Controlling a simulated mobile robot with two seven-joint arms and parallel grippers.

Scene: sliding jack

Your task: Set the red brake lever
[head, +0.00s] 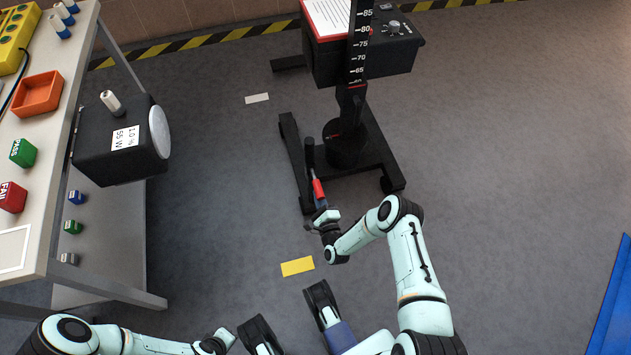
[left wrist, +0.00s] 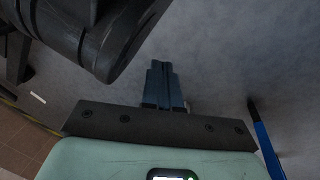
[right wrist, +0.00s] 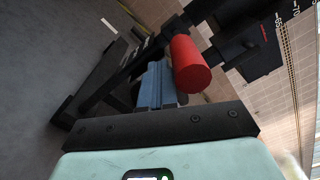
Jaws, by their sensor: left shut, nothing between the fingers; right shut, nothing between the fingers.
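The red brake lever (head: 318,190) is a red grip on the base of the black jack stand (head: 347,150), in the middle of the head view. In the right wrist view the red grip (right wrist: 190,64) is large and close, just beyond and to the right of the fingertips. My right gripper (head: 321,203) is shut and empty, its fingers right beside the lever's red end; I cannot tell whether they touch. My left gripper (left wrist: 163,84) is shut and empty, low over bare floor, away from the jack.
A yellow floor marker (head: 297,266) lies before the jack. Floor to the right is clear up to a blue mat (head: 614,305).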

